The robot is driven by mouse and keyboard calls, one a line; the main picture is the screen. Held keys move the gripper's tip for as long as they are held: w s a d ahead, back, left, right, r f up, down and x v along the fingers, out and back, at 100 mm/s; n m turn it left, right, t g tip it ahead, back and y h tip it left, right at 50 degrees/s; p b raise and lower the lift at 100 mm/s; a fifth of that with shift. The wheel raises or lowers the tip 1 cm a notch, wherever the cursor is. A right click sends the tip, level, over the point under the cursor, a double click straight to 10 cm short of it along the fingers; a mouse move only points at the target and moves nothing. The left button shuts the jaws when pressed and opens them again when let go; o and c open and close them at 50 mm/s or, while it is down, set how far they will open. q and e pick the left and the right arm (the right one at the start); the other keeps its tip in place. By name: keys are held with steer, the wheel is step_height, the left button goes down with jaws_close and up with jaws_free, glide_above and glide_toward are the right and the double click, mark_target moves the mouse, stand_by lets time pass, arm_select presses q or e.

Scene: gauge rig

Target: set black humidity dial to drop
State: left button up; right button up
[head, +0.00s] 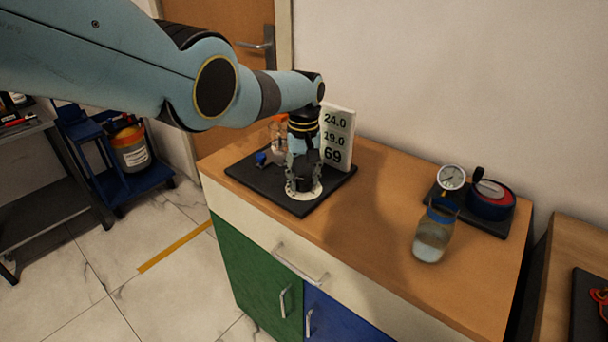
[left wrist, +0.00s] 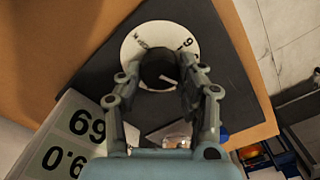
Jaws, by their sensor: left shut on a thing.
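The black humidity dial (left wrist: 158,66) is a round black knob with a pale pointer line, standing on a white scale disc (left wrist: 133,45) with dark marks near its rim. In the head view the disc (head: 303,195) lies on a black base board, with the knob mostly hidden by the gripper. My left gripper (head: 304,179) points down over the dial, its fingers shut on either side of the knob. It also shows in the left wrist view (left wrist: 160,73). The scale marks are too small or covered to read fully. My right gripper is not in view.
A white panel (head: 337,137) reading 24.0, 19.0 and 69 stands behind the dial. Glassware with an orange top (head: 277,128) and a blue part (head: 261,158) sit beside it. A jar (head: 433,235) and a pressure gauge (head: 452,177) are at right; the wooden top (head: 370,205) between is clear.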

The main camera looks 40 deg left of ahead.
mark_target(302, 178)
arm_select(q)
steer(key=n, duration=0.3)
steer(key=shift+r+n, duration=0.1)
steer(key=shift+n, duration=0.2)
steer(key=shift+a+n+p, duration=0.1)
steer(key=shift+n+p, duration=0.25)
steer(key=shift+n, duration=1.45)
steer(key=o, duration=1.2)
steer(key=shift+c, duration=0.2)
step_height(302, 178, up, 12)
